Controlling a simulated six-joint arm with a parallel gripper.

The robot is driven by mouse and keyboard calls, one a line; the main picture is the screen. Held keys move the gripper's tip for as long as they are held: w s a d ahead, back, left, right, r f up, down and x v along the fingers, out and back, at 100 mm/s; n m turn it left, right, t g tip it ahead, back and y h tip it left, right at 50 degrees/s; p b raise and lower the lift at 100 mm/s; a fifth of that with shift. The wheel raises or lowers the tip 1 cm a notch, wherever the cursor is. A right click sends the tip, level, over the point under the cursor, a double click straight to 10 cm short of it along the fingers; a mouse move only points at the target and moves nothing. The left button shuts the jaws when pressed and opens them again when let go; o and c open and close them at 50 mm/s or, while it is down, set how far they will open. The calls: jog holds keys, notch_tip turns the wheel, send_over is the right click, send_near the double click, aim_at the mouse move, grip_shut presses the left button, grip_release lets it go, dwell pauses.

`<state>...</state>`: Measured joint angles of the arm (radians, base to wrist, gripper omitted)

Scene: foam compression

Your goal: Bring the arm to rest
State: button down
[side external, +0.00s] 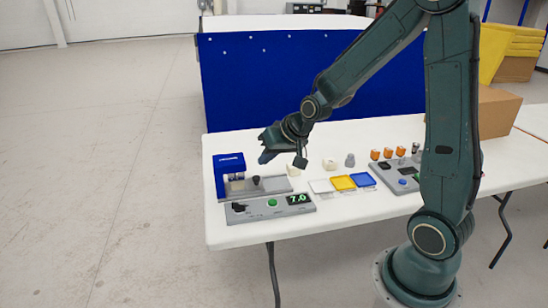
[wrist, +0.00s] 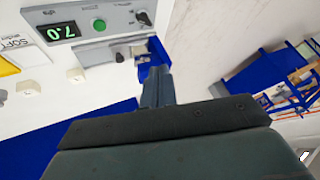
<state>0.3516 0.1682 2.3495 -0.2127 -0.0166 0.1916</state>
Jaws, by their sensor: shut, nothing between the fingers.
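My gripper (side external: 268,150) hangs in the air above the left part of the white table, behind and above the blue and grey press device. Its fingers are together and nothing shows between them. In the wrist view, the closed fingers of my gripper (wrist: 157,86) point toward the device. The compression device (side external: 231,170) has a blue housing and a grey bed with a dark knob. In front of it, a grey control panel (side external: 268,208) has a green button and a display reading 7.0. The panel also shows in the wrist view (wrist: 120,22).
White (side external: 321,186), yellow (side external: 343,183) and blue trays (side external: 362,180) lie mid-table. Pale foam blocks (side external: 293,170) and a grey piece (side external: 350,160) stand behind. A second grey device (side external: 397,177) with orange-topped pieces is at right. A blue partition (side external: 250,80) stands behind the table.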

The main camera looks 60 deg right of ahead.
jog(key=s+a+r+n+g, duration=0.1)
jog(key=s+a+r, duration=0.3)
jog(key=s, duration=0.7)
jog(key=s+a+r+n+g, duration=0.1)
jog(key=s+a+r+n, duration=0.3)
jog(key=s+r, duration=0.4)
jog(key=s+a, duration=0.1)
jog(key=s, duration=0.3)
jog(key=shift+w, duration=0.15)
dwell(1.5)
